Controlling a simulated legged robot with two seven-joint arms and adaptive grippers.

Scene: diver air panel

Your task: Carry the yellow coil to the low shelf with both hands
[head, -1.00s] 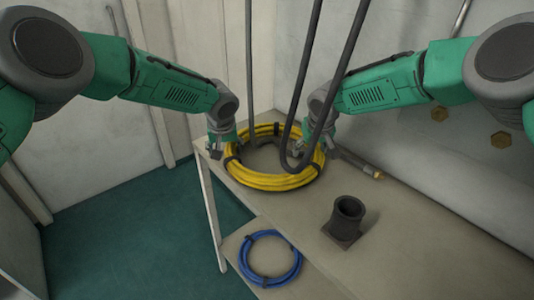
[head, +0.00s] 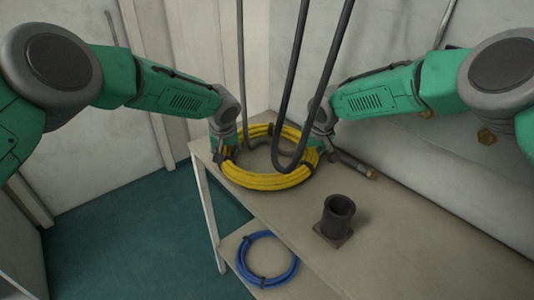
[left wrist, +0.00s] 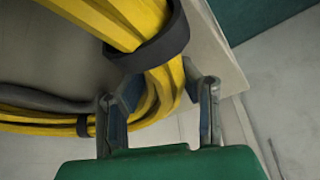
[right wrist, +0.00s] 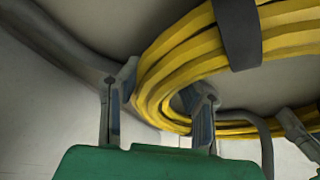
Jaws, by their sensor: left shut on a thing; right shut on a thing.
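The yellow coil (head: 262,182), bound with dark straps, is on the bench top near its far left corner. My left gripper (head: 226,150) is shut on its left side; the left wrist view shows the yellow coil (left wrist: 160,88) between the fingers, beside a dark strap. My right gripper (head: 318,146) is shut on its right side; the right wrist view also shows the coil (right wrist: 158,92) between the fingers. I cannot tell whether the coil still touches the bench. The low shelf (head: 311,284) is below the bench top and holds a blue coil (head: 286,277) at its left end.
Dark hoses (head: 299,95) hang in front of the yellow coil, and one loops low over its opening. A black pipe stub (head: 338,214) on a square base and a dark rod (head: 357,165) are on the bench top (head: 420,250). Walls close in behind.

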